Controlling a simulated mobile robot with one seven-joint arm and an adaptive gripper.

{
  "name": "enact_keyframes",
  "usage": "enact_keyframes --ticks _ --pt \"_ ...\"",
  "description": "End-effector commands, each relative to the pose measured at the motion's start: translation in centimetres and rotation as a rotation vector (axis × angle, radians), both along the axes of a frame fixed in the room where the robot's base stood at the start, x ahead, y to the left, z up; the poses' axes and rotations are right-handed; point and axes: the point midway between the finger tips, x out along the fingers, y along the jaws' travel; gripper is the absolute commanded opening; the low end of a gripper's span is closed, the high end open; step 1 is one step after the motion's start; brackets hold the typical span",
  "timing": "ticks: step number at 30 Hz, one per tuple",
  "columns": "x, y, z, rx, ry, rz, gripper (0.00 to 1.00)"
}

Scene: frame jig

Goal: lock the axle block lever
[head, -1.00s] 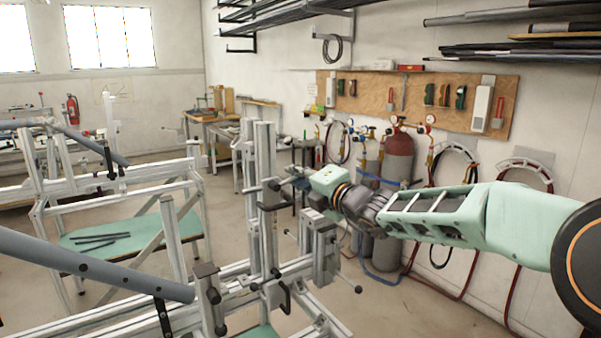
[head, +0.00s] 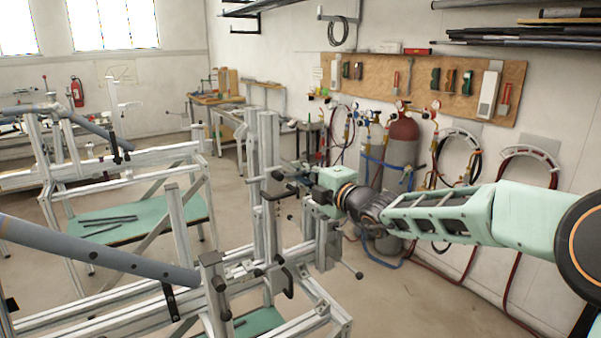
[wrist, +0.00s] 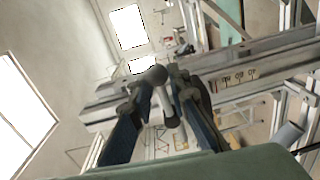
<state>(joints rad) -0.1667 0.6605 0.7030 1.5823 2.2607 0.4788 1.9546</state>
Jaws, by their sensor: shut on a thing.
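The axle block (head: 274,193) is a dark block on the upright aluminium posts of the frame jig (head: 270,130), in the middle of the head view. My gripper (head: 292,184) reaches it from the right. In the wrist view, my gripper (wrist: 163,100) has its two dark fingers on either side of a grey lever (wrist: 156,76) with a rounded end, and it is shut on it. In the head view, the fingers and lever overlap, so the exact contact and lever angle are hard to tell.
A lower black handle (head: 287,283) and a clamp block (head: 325,242) sit on the jig close below my gripper. A blue-grey tube (head: 95,253) crosses the left front. Gas cylinders (head: 400,150) stand behind my arm.

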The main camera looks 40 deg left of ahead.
Motion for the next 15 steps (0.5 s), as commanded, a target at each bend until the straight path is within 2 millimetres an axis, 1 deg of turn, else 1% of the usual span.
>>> enact_keyframes --ticks 1,5,6,7,8,15 --pt "0.03 -0.05 -0.28 -0.004 0.005 -0.001 0.0" --pt "0.03 -0.05 -0.3 -0.004 0.004 -0.001 0.0" --pt "0.03 -0.05 -0.31 -0.004 0.004 -0.001 0.2" --pt "0.03 -0.05 -0.31 -0.004 0.004 -0.001 0.24" --pt "0.03 -0.05 -0.29 -0.004 0.004 -0.001 0.25" --pt "0.01 -0.03 -0.14 -0.003 0.001 0.0 0.25"
